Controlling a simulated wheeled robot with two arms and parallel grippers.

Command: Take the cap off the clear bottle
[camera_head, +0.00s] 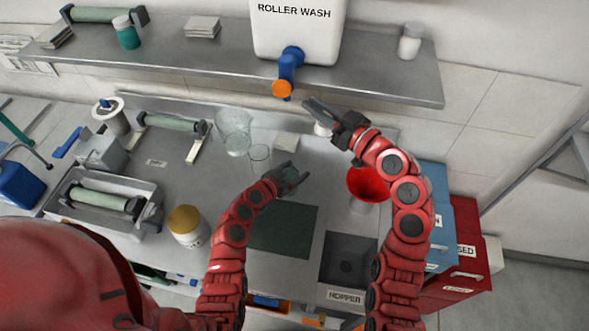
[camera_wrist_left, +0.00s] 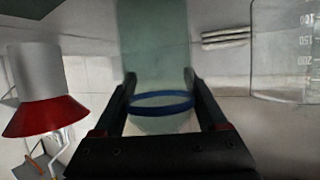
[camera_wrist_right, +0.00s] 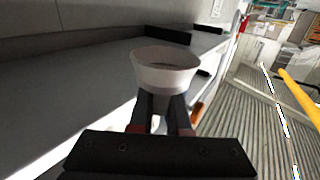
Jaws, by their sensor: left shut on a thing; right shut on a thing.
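The clear bottle (camera_wrist_left: 155,45) is a pale grey-green see-through body with a blue ring (camera_wrist_left: 163,101) around it. My left gripper (camera_head: 296,178) is shut on it low over the counter, one finger on each side in the left wrist view. In the head view the bottle is mostly hidden by the gripper. A white cap (camera_wrist_right: 166,72), round and hollow, is held between the fingertips of my right gripper (camera_wrist_right: 165,100). In the head view the white cap (camera_head: 322,130) shows beyond the bottle and to its right, apart from it.
A red funnel (camera_head: 366,185) stands right of my left gripper. A large beaker (camera_head: 234,128) and a small glass (camera_head: 259,154) stand behind it. A jar with a tan lid (camera_head: 186,222) is at left. A shelf (camera_head: 380,80) with a white tank (camera_head: 297,30) and blue tap overhangs the back.

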